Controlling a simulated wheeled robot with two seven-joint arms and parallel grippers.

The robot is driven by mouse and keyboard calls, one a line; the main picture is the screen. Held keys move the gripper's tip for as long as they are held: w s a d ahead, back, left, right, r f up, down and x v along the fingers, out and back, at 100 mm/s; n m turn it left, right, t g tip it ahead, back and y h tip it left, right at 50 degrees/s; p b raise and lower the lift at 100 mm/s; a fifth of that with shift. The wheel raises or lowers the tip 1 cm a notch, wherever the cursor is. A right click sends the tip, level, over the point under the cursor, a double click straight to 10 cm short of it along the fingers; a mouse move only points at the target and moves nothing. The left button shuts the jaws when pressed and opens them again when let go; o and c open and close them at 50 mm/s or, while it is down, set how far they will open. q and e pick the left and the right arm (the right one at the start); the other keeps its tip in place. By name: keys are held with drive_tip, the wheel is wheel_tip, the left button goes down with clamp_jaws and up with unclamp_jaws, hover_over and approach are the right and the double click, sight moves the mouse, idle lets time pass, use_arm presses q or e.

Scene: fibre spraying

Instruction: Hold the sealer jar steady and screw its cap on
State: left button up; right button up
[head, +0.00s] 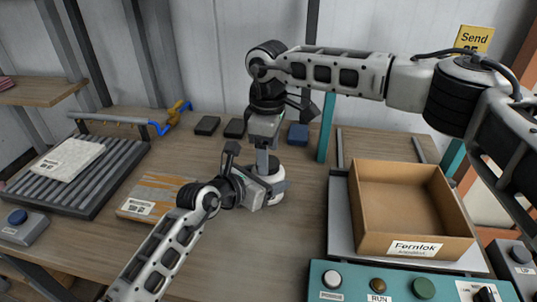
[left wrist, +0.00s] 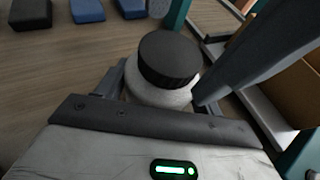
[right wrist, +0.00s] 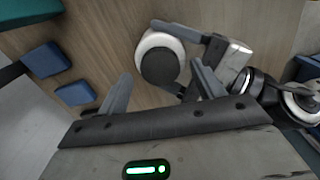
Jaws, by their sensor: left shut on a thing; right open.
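The sealer jar is a squat white pot standing upright on the bench. It shows in the head view (head: 280,186), the left wrist view (left wrist: 160,97) and the right wrist view (right wrist: 177,38). Its black ridged cap (left wrist: 169,60) sits on top and looks level; how tightly it is screwed cannot be told. My left gripper (head: 264,190) is shut around the jar's body from the side. My right gripper (head: 263,156) points down above the jar. In the right wrist view its fingers are open, with the cap (right wrist: 158,67) between and beyond them, apparently not touched.
A labelled cardboard box (head: 408,205) stands on the right, behind a teal button panel (head: 390,283). A brown parcel (head: 155,194) and a roller rack (head: 95,180) lie on the left. Small dark boxes (head: 207,125) and a blue box (head: 298,134) sit behind. A teal post (head: 326,128) rises behind the jar.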

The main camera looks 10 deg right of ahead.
drive_tip(key=shift+r, duration=1.55)
drive_tip(key=shift+c, duration=0.5)
